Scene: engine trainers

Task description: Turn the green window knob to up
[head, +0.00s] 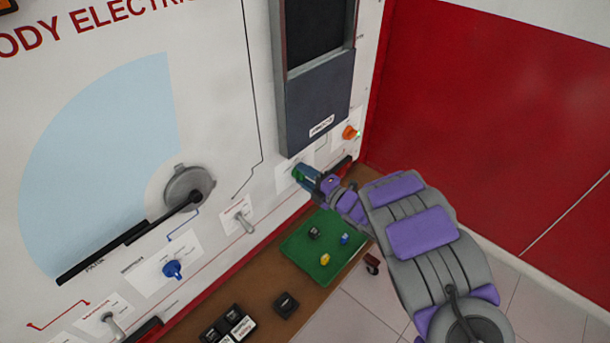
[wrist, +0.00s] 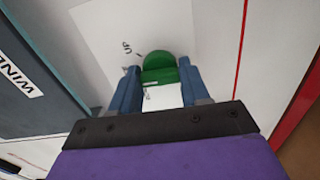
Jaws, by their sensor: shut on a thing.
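The green window knob (wrist: 159,68) sits on a white label plate (wrist: 105,35) on the panel, under the dark window unit (head: 318,90). In the wrist view my gripper (wrist: 160,92) has its two blue fingers on either side of the knob, shut on it. In the head view my gripper (head: 303,174) reaches the panel at the knob (head: 297,175), which is mostly hidden by the fingers. Part of the lettering on the plate shows above the knob. The knob's exact pointing direction is hard to tell.
A toggle switch (head: 243,222), a blue knob (head: 172,269) and a wiper arm (head: 130,236) are to the left. Below is a ledge with a green tray (head: 292,248) of small parts and black blocks (head: 286,305).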

